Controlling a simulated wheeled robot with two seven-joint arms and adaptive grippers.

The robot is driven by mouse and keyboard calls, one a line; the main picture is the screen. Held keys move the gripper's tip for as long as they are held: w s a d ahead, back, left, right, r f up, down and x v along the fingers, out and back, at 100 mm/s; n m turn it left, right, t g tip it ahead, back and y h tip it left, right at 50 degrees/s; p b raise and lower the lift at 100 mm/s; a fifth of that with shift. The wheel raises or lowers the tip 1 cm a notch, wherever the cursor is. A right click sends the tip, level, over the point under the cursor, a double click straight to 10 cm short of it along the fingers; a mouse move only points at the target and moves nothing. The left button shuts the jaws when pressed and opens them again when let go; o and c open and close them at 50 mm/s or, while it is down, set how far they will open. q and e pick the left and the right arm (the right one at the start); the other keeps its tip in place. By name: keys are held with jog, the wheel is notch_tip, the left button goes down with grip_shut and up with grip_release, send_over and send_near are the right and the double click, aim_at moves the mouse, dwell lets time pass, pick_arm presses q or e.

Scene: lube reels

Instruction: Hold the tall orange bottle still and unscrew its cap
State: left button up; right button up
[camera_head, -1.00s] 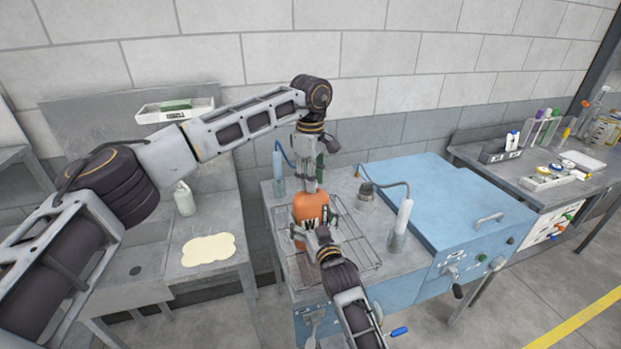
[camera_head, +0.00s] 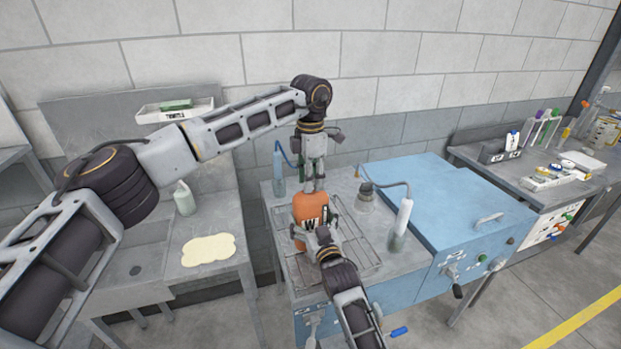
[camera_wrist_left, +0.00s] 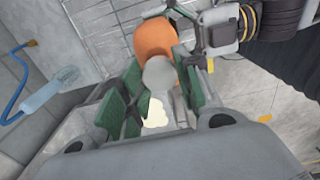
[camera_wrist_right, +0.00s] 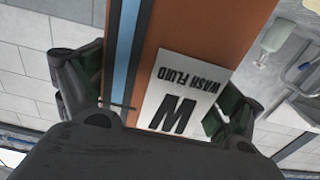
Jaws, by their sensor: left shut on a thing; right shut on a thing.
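The tall orange bottle (camera_head: 308,207) stands upright on the wire rack. Its orange side with a white "WASH FLUID" label also shows in the right wrist view (camera_wrist_right: 215,30). My right gripper (camera_head: 318,236) is shut on the bottle's body from the front, a finger at each side. My left gripper (camera_head: 314,187) points down from above and is shut on the grey cap (camera_wrist_left: 160,75) at the bottle's top. In the left wrist view the cap lies between the green finger pads, against the orange bottle. I cannot tell how far the cap is turned.
The wire rack (camera_head: 365,262) lies on the steel bench. A small metal container (camera_head: 366,197) and a clear bottle with a tube (camera_head: 401,222) stand to the right, and another tubed bottle (camera_head: 278,170) at the back left. The blue cabinet (camera_head: 440,195) is further right.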

pick_arm(q)
jog(key=n, duration=0.4)
jog(key=shift+n, duration=0.3)
jog(key=n, duration=0.4)
jog(key=shift+n, duration=0.3)
jog(key=n, duration=0.4)
jog(key=shift+n, duration=2.3)
jog(key=shift+r, duration=1.25)
jog(key=shift+r, duration=1.9)
pick_arm(e)
jog(key=o, duration=1.7)
jog(key=shift+c, duration=0.2)
jog(key=shift+s, duration=0.1)
